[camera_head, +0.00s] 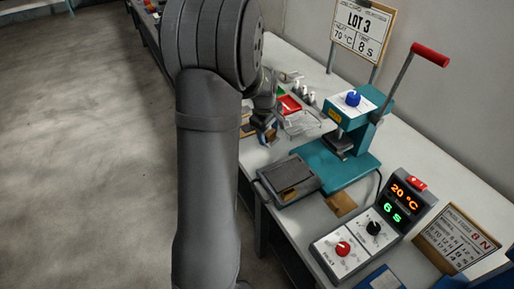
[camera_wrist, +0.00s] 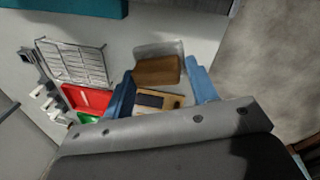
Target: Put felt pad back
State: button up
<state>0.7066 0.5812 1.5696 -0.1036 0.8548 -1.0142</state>
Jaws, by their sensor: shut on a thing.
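A brown, slab-like piece, which I take for the felt pad (camera_wrist: 157,71), sits between the two blue fingers of my gripper (camera_wrist: 163,73) in the wrist view. My gripper is shut on it. A pale grey tray or box (camera_wrist: 160,47) shows just behind the pad; I cannot tell whether they touch. In the head view my gripper (camera_head: 266,130) is over the far left part of the bench, partly hidden by my arm, and the pad is not clear there. The teal press (camera_head: 330,165) stands to the right with its red-gripped lever up.
A tan board with a dark inset (camera_wrist: 159,101) lies near the fingers. A red bin (camera_wrist: 88,99) and wire rack (camera_wrist: 78,63) are at left. A dark-topped plate (camera_head: 290,178) lies before the press. A control box (camera_head: 352,245) and lot sign (camera_head: 362,30) stand right.

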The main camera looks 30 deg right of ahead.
jog(key=shift+n, duration=0.3)
jog(key=s+d, duration=0.1)
jog(key=s+d+r, duration=0.1)
jog(key=s+d, duration=0.1)
jog(key=shift+d+r, duration=0.3)
jog(key=shift+r, duration=0.05)
jog(key=w+a+f, duration=0.1)
jog(key=w+f, duration=0.1)
jog(key=w, duration=0.1)
jog(key=w+a+f, duration=0.2)
jog(key=w, duration=0.2)
jog(key=w+a+f, duration=0.1)
jog(key=w+f, duration=0.2)
jog(key=shift+w+a, duration=0.2)
jog(key=shift+w, duration=0.1)
jog(key=shift+f, duration=1.95)
jog(key=shift+f, duration=0.1)
jog(key=o, duration=1.3)
jog(key=shift+c, duration=0.2)
notch_tip(320, 180, up, 12)
jog(key=a, duration=0.2)
jog(key=shift+s, duration=0.4)
